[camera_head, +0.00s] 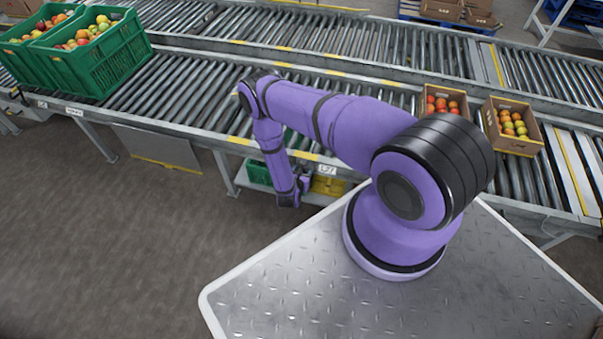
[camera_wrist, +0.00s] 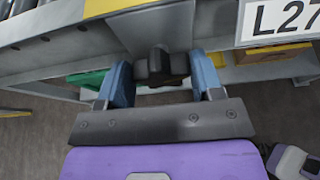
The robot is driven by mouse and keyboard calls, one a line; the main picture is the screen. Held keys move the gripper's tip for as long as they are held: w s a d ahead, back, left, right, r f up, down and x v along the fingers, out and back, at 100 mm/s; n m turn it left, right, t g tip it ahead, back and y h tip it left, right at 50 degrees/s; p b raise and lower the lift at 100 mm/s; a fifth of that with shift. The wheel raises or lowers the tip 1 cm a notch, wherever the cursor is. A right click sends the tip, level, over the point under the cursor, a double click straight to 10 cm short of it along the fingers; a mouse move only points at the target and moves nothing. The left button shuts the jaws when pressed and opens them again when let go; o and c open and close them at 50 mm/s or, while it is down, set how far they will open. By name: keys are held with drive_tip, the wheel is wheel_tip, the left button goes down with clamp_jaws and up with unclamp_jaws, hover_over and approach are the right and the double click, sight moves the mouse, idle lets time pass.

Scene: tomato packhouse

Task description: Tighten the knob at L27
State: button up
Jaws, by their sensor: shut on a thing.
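The label L27 (camera_wrist: 283,18) is a white plate on the conveyor's side rail at the upper right of the wrist view. It also shows small in the head view (camera_head: 327,169), just right of my gripper (camera_head: 293,193). A dark grey knob (camera_wrist: 158,62) sits under the rail, left of the label. In the wrist view the blue fingers of my gripper (camera_wrist: 163,78) stand either side of the knob and are shut on it. In the head view the knob is hidden behind my arm.
Roller conveyors (camera_head: 190,95) run across the scene. Green crates of tomatoes (camera_head: 105,75) stand on them at the left. Cardboard boxes of tomatoes (camera_head: 522,140) stand at the right. A low shelf under the rail holds a green crate (camera_head: 259,173) and a yellow box (camera_head: 328,186). The floor at left is clear.

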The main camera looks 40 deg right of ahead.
drive_tip(key=shift+s+d+m+t+y, duration=0.1)
drive_tip(key=shift+m+t+y, duration=0.15)
drive_tip(key=shift+m+t, duration=0.3)
drive_tip(key=shift+s+d+m+t+y, duration=0.1)
drive_tip(key=shift+m+t+y, duration=0.2)
drive_tip(key=shift+m, duration=0.45)
drive_tip(key=o, duration=0.9)
drive_tip(key=v, duration=1.1)
drive_tip(key=shift+f, duration=0.1)
drive_tip(key=shift+w, duration=0.1)
